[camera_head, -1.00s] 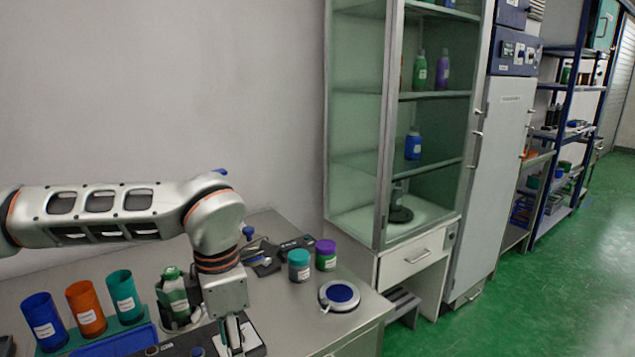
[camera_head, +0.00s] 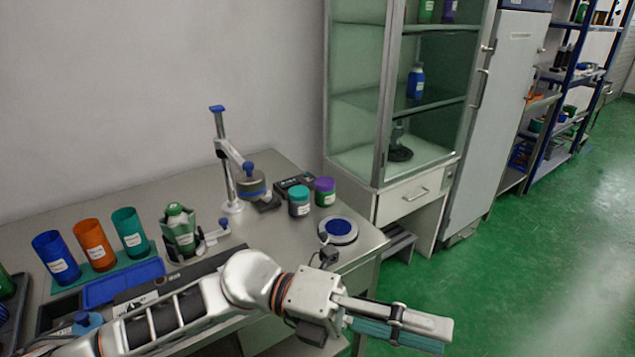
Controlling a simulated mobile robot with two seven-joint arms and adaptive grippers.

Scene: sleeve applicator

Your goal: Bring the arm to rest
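My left arm comes in from the lower left across the front of the bench. My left gripper (camera_head: 425,334) points right, past the bench's front edge and over the green floor. Its long fingers lie close together, with a teal surface along the lower side; I cannot tell whether they are fully shut. No separate object is clearly seen in it. My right gripper is not in view.
Blue (camera_head: 55,257), orange (camera_head: 94,246) and teal (camera_head: 130,232) cups stand at the bench's left by a blue tray (camera_head: 122,284). A post stand (camera_head: 228,180), teal-lidded jar (camera_head: 299,201), purple-lidded jar (camera_head: 325,191) and round blue-topped device (camera_head: 338,230) stand farther right. A glass cabinet (camera_head: 360,95) stands behind.

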